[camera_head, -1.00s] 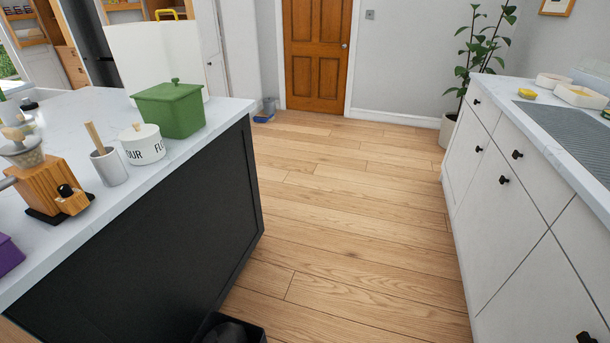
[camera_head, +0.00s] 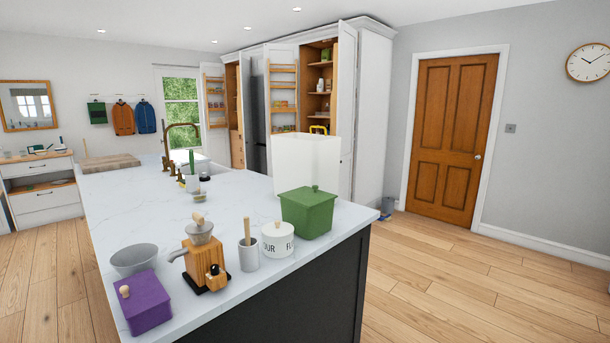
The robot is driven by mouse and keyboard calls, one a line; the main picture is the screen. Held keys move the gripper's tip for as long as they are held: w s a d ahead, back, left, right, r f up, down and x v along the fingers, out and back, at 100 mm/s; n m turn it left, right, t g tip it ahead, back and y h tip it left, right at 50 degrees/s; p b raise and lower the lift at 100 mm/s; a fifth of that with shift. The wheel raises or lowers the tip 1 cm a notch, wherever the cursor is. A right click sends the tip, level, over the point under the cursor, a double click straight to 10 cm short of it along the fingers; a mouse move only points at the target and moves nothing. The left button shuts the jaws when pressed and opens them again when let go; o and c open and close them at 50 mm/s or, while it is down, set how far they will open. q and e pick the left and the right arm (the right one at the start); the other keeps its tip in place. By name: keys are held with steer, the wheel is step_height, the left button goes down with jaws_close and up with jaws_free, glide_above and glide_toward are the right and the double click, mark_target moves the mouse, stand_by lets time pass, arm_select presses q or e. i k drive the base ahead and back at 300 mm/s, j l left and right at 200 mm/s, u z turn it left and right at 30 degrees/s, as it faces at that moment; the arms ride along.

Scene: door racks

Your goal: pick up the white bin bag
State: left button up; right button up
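A plain white, upright, box-like or bag-like thing (camera_head: 303,163) stands at the far right side of the island, behind a green lidded box (camera_head: 308,212). A yellow loop (camera_head: 319,129) shows at its top edge. I cannot tell for sure whether this is the white bin bag. The green box hides its lower front, and I cannot tell if it rests on the worktop or behind it. Neither of my grippers is in view.
The white-topped island (camera_head: 225,215) fills the middle, with a flour pot (camera_head: 278,240), wooden grinder (camera_head: 203,262), purple box (camera_head: 145,302) and grey bowl (camera_head: 134,260). Open floor (camera_head: 440,280) lies on the right, before a brown door (camera_head: 452,140).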

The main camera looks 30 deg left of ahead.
mark_target(299, 159)
steer(key=i+l+z, duration=0.2)
steer(key=i, duration=0.2)
steer(key=i+l+z, duration=0.15)
steer(key=i, duration=0.25)
steer(key=i+u, duration=0.1)
steer(key=i, duration=0.4)
steer(key=i+l+u, duration=0.1)
steer(key=i, duration=0.35)
steer(key=i+l+u, duration=0.1)
steer(key=i, duration=0.35)
steer(key=i+l, duration=0.3)
steer(key=i, duration=0.2)
steer(key=i+l+u, duration=0.15)
steer(key=i, duration=0.3)
